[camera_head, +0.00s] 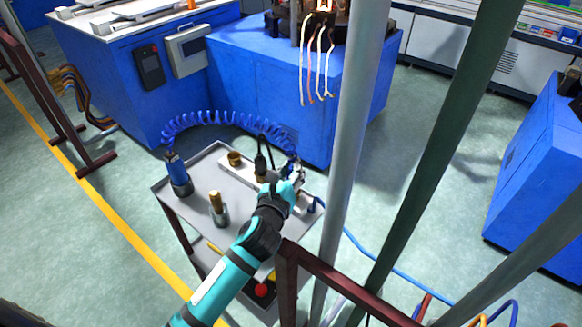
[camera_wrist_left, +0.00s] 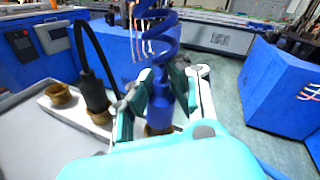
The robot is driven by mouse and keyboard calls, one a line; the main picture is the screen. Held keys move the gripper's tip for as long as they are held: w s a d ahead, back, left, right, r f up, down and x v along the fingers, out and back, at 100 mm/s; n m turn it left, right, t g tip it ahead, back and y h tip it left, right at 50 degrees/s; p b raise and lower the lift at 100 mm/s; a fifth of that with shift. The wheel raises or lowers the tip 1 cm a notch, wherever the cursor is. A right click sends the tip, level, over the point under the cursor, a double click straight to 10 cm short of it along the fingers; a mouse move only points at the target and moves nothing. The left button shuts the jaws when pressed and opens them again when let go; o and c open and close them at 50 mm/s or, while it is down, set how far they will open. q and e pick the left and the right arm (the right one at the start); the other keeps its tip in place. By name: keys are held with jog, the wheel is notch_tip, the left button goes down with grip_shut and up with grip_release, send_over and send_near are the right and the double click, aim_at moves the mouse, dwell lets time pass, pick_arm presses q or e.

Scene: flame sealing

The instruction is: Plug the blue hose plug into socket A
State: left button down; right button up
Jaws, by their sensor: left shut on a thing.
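The blue hose plug (camera_wrist_left: 160,108) is upright between the fingers of my left gripper (camera_wrist_left: 160,98), which is shut on it. In the head view my left gripper (camera_head: 293,182) is over the right part of a white socket strip (camera_head: 226,168) on a grey cart. Brass shows under the plug; I cannot tell whether it is a socket or whether the plug is seated. An empty brass socket (camera_wrist_left: 60,94) is at the strip's left end. A black plug (camera_wrist_left: 95,92) with a black cable stands in the middle. No socket letters are readable. My right gripper is not in view.
A blue coiled hose (camera_head: 215,119) arches from a blue hand tool (camera_head: 178,174) to the plug. A brass-topped cylinder (camera_head: 218,208) stands on the cart top (camera_head: 190,205). A grey pole (camera_head: 352,140) and a dark beam (camera_head: 440,140) are close on the right.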

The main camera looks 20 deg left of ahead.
pick_arm(q)
jog(key=shift+f+b, duration=0.35)
jog(key=shift+f, duration=0.35)
jog(key=c, duration=1.2)
grip_release()
jog(key=shift+c, duration=0.2)
jog(key=shift+r+p, duration=4.55)
jog(key=shift+p, duration=0.45)
